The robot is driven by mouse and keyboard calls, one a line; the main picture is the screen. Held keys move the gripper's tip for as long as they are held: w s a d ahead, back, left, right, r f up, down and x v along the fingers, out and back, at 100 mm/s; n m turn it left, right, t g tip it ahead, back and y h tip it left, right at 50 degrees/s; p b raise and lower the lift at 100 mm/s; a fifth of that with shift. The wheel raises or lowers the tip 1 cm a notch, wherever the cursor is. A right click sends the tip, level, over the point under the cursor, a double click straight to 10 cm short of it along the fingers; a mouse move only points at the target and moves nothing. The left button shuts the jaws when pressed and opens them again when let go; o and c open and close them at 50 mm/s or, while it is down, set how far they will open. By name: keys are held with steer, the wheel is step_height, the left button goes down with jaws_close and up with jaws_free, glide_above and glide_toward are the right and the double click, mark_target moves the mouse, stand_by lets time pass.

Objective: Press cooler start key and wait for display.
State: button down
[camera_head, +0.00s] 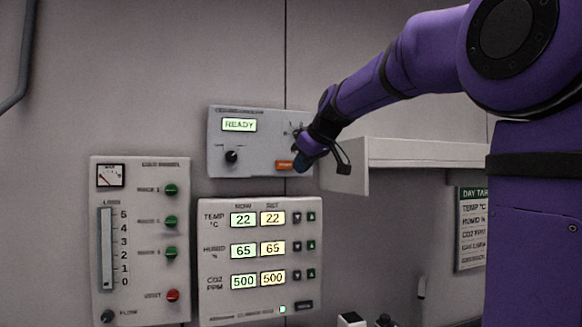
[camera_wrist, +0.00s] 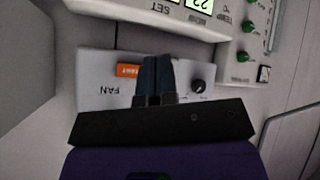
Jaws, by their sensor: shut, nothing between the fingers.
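The upper panel (camera_head: 258,142) on the wall has a lit display (camera_head: 239,125) that reads READY, a black knob (camera_head: 232,156) and an orange key (camera_head: 284,165). In the wrist view the orange key (camera_wrist: 129,70) has lettering I cannot read surely, and FAN is printed beside it. My gripper (camera_head: 303,163) is shut and empty in front of this panel, just right of the orange key in the head view. In the wrist view my closed fingertips (camera_wrist: 156,58) are beside the key, towards the knob (camera_wrist: 198,86). I cannot tell whether they touch the panel.
Below is a climate panel (camera_head: 222,305) with lit readings 22, 65 and 500 in both columns. A panel (camera_head: 139,293) with a gauge, slider, green knobs and a red knob is at left. A white shelf (camera_head: 425,152) juts out right of my gripper.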

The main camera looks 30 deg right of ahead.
mark_target(290, 165)
steer(key=shift+w+d+r, duration=0.1)
steer(key=shift+d, duration=0.05)
steer(key=w+d, duration=0.2)
steer(key=w, duration=0.6)
steer(key=shift+w+d, duration=0.2)
stand_by(0.4)
steer(key=shift+w, duration=0.1)
stand_by(1.9)
steer(key=shift+w+d, duration=0.1)
steer(key=shift+w, duration=0.2)
steer(key=shift+w+d, duration=0.15)
steer(key=shift+w, duration=0.35)
stand_by(0.8)
stand_by(0.4)
steer(key=shift+s+a, duration=0.25)
steer(key=shift+s, duration=0.65)
